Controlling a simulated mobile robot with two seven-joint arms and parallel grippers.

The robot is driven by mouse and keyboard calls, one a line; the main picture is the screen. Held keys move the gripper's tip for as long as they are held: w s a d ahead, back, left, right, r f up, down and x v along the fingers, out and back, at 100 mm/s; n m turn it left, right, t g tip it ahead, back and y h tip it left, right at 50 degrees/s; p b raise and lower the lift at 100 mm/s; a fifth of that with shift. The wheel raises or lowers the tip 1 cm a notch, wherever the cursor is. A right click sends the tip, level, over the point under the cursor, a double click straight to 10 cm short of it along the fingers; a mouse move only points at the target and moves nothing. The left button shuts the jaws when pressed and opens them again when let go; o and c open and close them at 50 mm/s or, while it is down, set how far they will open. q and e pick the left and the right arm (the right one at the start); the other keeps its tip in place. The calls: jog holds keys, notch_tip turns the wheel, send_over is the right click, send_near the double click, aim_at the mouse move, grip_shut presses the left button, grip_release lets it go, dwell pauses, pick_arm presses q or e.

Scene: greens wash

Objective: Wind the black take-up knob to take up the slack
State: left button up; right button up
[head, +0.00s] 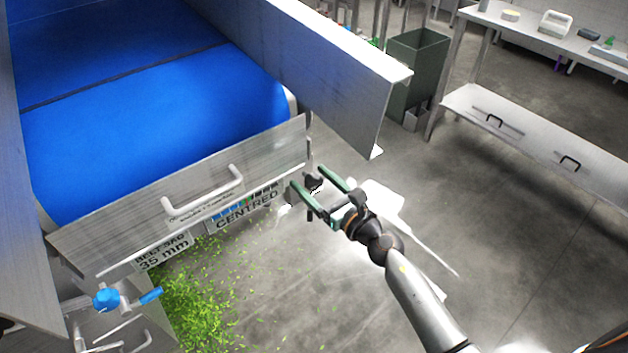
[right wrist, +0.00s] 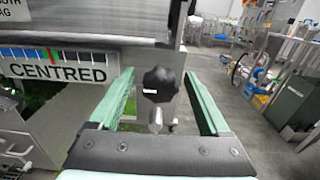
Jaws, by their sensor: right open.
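The black take-up knob (right wrist: 160,84) shows in the right wrist view as a lobed black knob with a white mark, on the end of the conveyor frame. It also shows in the head view (head: 313,181), small and dark. My right gripper (head: 312,192) is open, its green fingers reaching toward the knob. In the right wrist view (right wrist: 158,92) the knob appears between the two fingers, with a gap on each side. I cannot tell whether the fingertips reach past it. The blue belt (head: 150,130) lies behind the metal end guard. My left gripper is not in view.
A gauge plate (head: 245,207) reads "CENTRED"; a sign (head: 164,252) reads "BELT SAG 35 mm". A blue valve handle (head: 107,298) is at lower left. Green scraps (head: 205,300) litter the floor.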

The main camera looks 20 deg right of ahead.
grip_shut()
dwell(0.5)
jog(key=shift+m, duration=0.3)
